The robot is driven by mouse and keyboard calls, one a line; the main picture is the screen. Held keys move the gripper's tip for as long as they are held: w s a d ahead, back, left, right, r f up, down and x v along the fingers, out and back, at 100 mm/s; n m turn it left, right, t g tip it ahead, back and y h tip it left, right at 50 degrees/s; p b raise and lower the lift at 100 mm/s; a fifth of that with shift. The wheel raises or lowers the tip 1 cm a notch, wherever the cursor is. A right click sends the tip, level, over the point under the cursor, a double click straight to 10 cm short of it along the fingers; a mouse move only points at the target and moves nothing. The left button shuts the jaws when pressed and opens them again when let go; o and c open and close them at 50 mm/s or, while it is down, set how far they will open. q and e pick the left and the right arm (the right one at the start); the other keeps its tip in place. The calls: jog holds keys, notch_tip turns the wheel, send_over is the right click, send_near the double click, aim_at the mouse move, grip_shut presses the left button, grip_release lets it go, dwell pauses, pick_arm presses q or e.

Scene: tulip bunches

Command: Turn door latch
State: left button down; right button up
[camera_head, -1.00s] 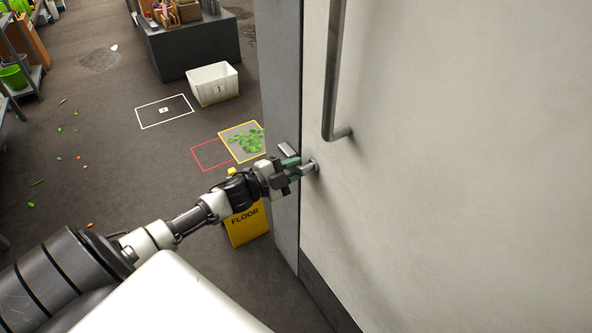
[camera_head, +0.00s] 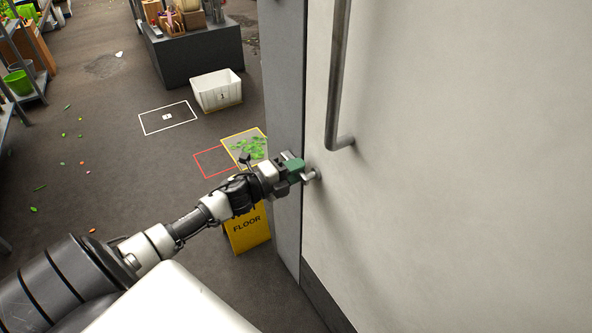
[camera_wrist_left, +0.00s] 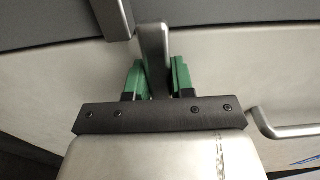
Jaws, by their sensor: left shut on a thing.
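The door (camera_head: 460,180) is a large pale panel filling the right of the head view. The door latch (camera_head: 313,175) is a small metal piece at the door's left edge. My left gripper (camera_head: 297,170) is at this latch, with its green fingers around it. In the left wrist view the latch (camera_wrist_left: 154,45) is a grey metal lever standing between the two green fingers (camera_wrist_left: 156,80), which are shut on it. My right gripper is not in view.
A long metal pull handle (camera_head: 338,80) is fixed on the door above the latch. A yellow floor sign (camera_head: 247,230) stands behind my left arm. A white crate (camera_head: 218,92) and a grey counter (camera_head: 200,55) are farther back. Green scraps lie on the floor.

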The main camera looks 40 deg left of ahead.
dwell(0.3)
pick_arm(q)
jog(key=c, duration=1)
grip_release()
jog(key=shift+o, duration=0.2)
jog(key=v, duration=1.1)
jog(key=shift+w, duration=0.1)
